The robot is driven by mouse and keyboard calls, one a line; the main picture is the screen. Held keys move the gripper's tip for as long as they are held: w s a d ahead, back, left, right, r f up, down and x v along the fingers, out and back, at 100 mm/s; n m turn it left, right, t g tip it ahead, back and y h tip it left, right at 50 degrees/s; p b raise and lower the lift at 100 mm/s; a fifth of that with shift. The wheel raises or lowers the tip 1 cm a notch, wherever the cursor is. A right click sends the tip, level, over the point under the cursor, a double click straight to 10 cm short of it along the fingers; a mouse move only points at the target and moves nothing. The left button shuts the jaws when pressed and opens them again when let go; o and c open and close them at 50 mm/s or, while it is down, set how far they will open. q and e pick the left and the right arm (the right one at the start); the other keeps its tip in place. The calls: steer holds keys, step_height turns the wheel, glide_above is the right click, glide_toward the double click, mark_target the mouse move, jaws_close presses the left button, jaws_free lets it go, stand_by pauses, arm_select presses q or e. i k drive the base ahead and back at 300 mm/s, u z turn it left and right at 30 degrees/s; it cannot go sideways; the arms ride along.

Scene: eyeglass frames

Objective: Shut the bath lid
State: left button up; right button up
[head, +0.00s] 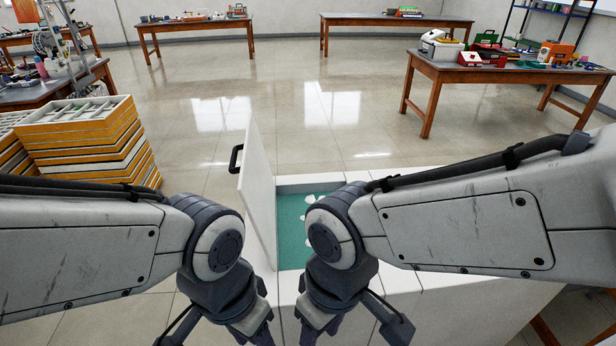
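The white bath (400,290) stands in front of me, with teal inside (291,228) and some white shapes in it. Its white lid (258,190) stands open, nearly upright, at the left side of the opening. A black handle (235,159) sits on the lid's outer left face near the top. My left gripper (262,342) points down at the bottom of the view, below and left of the lid. My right gripper (310,340) points down beside it, in front of the opening. The fingertips of both are cut off or hidden, and neither visibly touches the lid.
A stack of yellow-edged trays (90,140) stands on the left. A wooden table (480,75) with boxes and tools is at the back right, with other tables farther off. The floor (290,100) behind the bath is clear.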

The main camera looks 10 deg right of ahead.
mark_target(255, 189)
steer(key=z, duration=2.45)
steer(key=k, duration=1.15)
steer(key=u, duration=1.95)
